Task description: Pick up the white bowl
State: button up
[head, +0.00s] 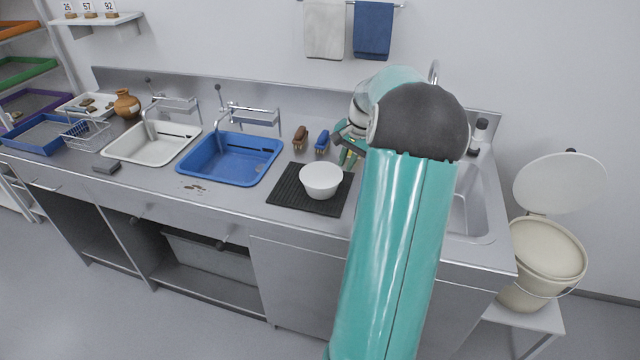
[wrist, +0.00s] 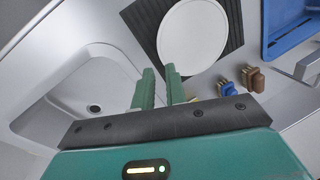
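The white bowl (head: 321,179) sits on a black ribbed mat (head: 285,190) on the steel counter in the head view. In the wrist view the bowl (wrist: 193,37) shows as a pale round shape on the dark mat (wrist: 146,22), beyond my fingertips. My gripper (head: 347,156) is above the counter, behind and to the right of the bowl in the head view. In the wrist view its two green fingers (wrist: 160,70) stand a little apart with nothing between them. They do not touch the bowl. My arm hides part of the counter at the right.
A blue basin (head: 232,158) and a white basin (head: 150,143) lie left of the mat. A brown brush (head: 300,137) and a blue brush (head: 322,141) lie behind it. A steel sink (head: 468,205) is at right. A lidded bucket (head: 540,250) stands beyond the counter's right end.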

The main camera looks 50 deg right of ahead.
aim_at(336, 185)
jog(key=x, duration=1.1)
jog(key=shift+w+f, duration=0.25)
jog(key=shift+w, duration=0.05)
grip_shut()
jog(key=shift+r, duration=0.15)
